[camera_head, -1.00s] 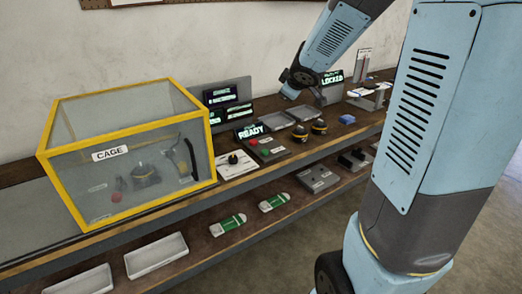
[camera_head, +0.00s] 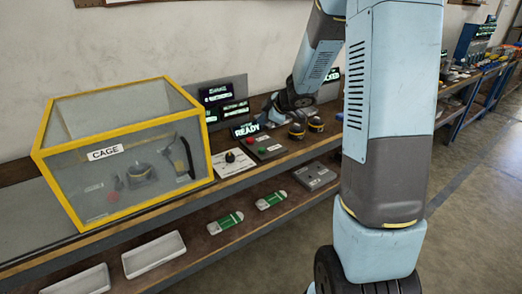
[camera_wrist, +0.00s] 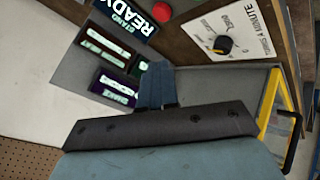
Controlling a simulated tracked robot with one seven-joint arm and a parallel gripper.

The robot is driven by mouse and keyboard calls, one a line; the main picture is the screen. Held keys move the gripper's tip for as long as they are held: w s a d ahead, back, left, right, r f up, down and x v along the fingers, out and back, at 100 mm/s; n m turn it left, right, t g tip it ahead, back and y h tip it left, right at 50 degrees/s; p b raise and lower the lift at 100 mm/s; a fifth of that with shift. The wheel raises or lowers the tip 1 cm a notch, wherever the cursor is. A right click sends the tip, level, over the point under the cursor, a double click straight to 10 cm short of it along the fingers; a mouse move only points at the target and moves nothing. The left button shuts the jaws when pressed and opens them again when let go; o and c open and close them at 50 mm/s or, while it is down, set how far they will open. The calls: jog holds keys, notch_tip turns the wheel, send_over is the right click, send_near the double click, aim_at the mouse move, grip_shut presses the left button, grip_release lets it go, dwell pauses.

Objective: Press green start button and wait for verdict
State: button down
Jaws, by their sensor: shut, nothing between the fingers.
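A dark control box (camera_head: 268,151) stands on the bench below a screen (camera_head: 246,130) that reads READY. Small green and red spots show on its top; the green start button is too small to make out surely. In the wrist view a red button (camera_wrist: 132,11) shows at the top edge, and the READY screen (camera_wrist: 135,18) is beside it; no green button shows there. My gripper (camera_head: 270,109) is over the back of the bench, behind the box and near the screens. In the wrist view its fingers (camera_wrist: 157,84) are together and empty.
A yellow-framed clear cage (camera_head: 125,150) stands left of the box. A white dial plate (camera_head: 232,163) lies between them. Lit screens (camera_head: 225,103) stand behind. Two dark, yellow-banded round things (camera_head: 306,127) sit right of the box. The lower shelf holds trays (camera_head: 153,254) and green-white packs.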

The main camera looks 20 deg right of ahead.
aim_at(263, 150)
jog(key=shift+f, duration=4.4)
jog(key=shift+f, duration=0.15)
jog(key=shift+f, duration=0.2)
